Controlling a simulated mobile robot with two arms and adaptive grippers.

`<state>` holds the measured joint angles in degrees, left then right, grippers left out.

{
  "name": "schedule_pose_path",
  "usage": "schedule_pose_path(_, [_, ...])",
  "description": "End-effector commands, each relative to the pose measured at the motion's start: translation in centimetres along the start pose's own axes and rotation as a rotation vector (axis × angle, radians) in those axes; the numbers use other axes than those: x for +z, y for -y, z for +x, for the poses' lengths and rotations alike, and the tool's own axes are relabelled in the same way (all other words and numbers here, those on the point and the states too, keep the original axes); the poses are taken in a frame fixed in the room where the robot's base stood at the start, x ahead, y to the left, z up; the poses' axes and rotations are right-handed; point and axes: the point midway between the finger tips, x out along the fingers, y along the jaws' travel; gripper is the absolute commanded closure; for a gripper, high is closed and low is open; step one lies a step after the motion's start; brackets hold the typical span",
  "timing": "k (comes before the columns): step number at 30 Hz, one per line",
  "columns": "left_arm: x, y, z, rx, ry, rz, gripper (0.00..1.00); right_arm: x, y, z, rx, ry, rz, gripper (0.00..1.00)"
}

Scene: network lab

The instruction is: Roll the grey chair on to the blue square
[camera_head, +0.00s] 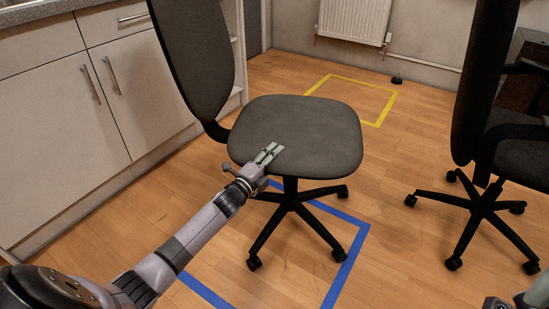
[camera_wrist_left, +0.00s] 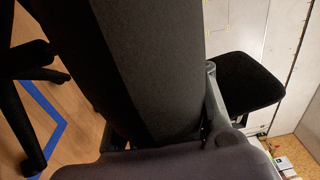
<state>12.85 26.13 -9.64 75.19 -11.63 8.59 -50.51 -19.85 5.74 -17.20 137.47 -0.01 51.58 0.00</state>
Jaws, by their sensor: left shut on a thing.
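The grey chair (camera_head: 302,128) stands upright in the middle of the head view, its tall back at the upper left. Its wheeled base (camera_head: 290,205) straddles the far edge of the blue square (camera_head: 355,248), a taped outline on the wood floor. A near caster is inside the outline; another is at its right edge. My left gripper (camera_head: 268,153) is shut on the near edge of the seat. In the left wrist view the seat (camera_wrist_left: 140,65) fills the space between the fingers, with blue tape (camera_wrist_left: 42,105) at left. Only a bit of my right arm shows.
A second dark chair (camera_head: 490,150) stands at the right, its casters apart from the blue outline. White cabinets (camera_head: 95,115) line the left. A yellow taped square (camera_head: 385,107) is behind the chair, near a radiator (camera_head: 352,20). Clear floor lies between the two chairs' bases.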

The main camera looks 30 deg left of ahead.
Motion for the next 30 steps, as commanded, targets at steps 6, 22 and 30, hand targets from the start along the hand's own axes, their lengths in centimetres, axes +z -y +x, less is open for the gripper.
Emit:
schedule_pose_path(6, [0.04, -0.23, -0.07, 0.005, 0.001, 0.003, 1.00, -0.02, 0.00, 0.03, -0.001, -0.001, 0.000, 0.60])
schedule_pose_path(22, [0.03, -0.03, -0.02, 0.001, 0.000, 0.001, 0.38, -0.02, 0.00, -0.02, 0.000, 0.001, 0.000, 0.60])
schedule_pose_path(30, [0.04, -0.09, -0.45, 0.001, 0.000, 0.000, 0.38, -0.02, -0.04, -0.11, 0.002, 0.005, -0.001, 0.60])
